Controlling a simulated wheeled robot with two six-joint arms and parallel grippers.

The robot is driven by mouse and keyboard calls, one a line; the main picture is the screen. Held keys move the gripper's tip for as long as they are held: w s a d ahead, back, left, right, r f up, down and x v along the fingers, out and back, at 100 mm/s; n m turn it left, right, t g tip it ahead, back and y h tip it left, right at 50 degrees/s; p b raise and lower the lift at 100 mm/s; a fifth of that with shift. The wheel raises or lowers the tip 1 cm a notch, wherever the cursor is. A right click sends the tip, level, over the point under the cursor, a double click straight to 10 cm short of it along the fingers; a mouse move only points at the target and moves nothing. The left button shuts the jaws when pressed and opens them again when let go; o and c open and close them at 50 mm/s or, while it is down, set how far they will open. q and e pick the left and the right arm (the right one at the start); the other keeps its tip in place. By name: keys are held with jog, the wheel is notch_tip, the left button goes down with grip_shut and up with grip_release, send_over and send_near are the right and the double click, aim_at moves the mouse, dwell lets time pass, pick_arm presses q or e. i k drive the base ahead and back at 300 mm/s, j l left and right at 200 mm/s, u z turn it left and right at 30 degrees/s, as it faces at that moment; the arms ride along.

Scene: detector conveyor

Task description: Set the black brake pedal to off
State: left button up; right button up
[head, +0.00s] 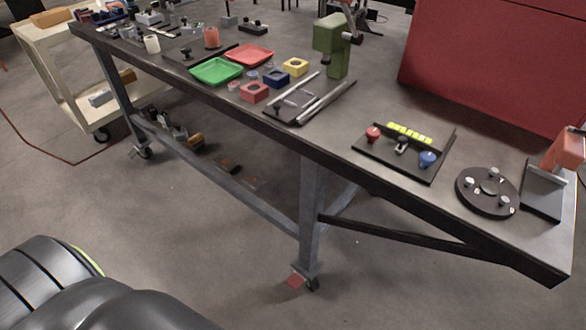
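I cannot make out a clearly black brake pedal. Another caster (144,152) stands under the far leg of the table, with a small part beside it too small to read. Whether any pedal is up or down is not clear. Neither of my grippers shows in the head view.
The long dark workbench (330,165) carries trays, blocks, a green press (330,45), a knob panel (400,158) and a round disc (487,191). A cream cart (50,70) stands at the left and a red panel (500,65) behind. Floor (220,245) in front is clear.

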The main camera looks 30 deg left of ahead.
aim_at(134, 151)
jog(key=k+u, duration=0.3)
jog(key=k+j+u, duration=0.15)
jog(key=u, duration=0.2)
jog(key=k+u, duration=0.1)
jog(key=u, duration=1.2)
jog(key=i+j+u, duration=0.35)
jog(key=i+u, duration=0.15)
jog(key=i, duration=0.25)
jog(key=i+j+u, duration=0.1)
jog(key=i, duration=0.75)
jog(key=i+j+u, duration=0.15)
jog(key=i, duration=0.65)
jog(key=i+z, duration=0.3)
jog(key=z, duration=0.15)
jog(key=i+j+z, duration=0.25)
jog(key=z, duration=0.15)
jog(key=i+j+z, duration=0.3)
jog(key=z, duration=0.15)
jog(key=i+j+z, duration=0.25)
jog(key=z, duration=0.2)
jog(key=k+j, duration=0.05)
jog(key=j, duration=0.05)
